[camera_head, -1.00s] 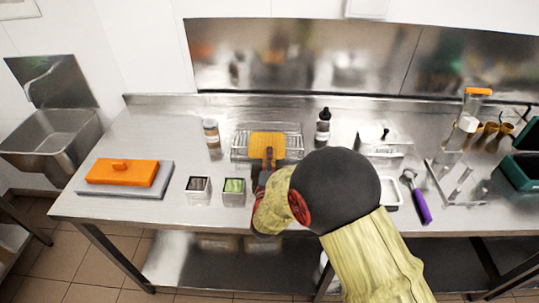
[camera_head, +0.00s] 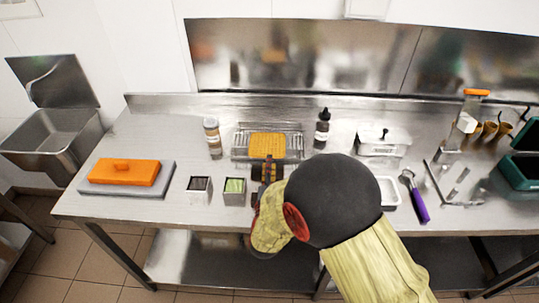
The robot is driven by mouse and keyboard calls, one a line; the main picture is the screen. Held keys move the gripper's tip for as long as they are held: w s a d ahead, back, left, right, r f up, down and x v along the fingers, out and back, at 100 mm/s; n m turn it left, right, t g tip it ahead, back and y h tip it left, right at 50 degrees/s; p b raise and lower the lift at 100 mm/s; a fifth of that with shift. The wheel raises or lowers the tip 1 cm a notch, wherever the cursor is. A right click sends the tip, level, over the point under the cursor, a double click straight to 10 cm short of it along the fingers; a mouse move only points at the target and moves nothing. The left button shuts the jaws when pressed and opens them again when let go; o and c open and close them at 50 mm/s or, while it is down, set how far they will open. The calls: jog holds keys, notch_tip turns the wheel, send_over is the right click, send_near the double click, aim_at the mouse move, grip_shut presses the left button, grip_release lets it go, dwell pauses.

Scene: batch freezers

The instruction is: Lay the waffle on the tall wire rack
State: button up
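The waffle (camera_head: 267,146) is a golden-orange square with a grid pattern. It lies flat on the wire rack (camera_head: 240,143), near the middle of its top. The rack stands on the steel table, and its wires show on both sides of the waffle. My gripper (camera_head: 267,164) is just in front of the waffle, at the rack's front edge. Its dark fingers look spread apart, with nothing seen between them. The arm hides the table below and to the right of the gripper.
Two small square containers, one with green contents (camera_head: 235,190), stand near the front. An orange lidded block (camera_head: 125,172) lies at left. A purple-handled tool (camera_head: 418,203) lies at right.

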jog(key=s+p, duration=0.1)
jog(key=s, duration=0.5)
jog(key=shift+s+a, duration=0.15)
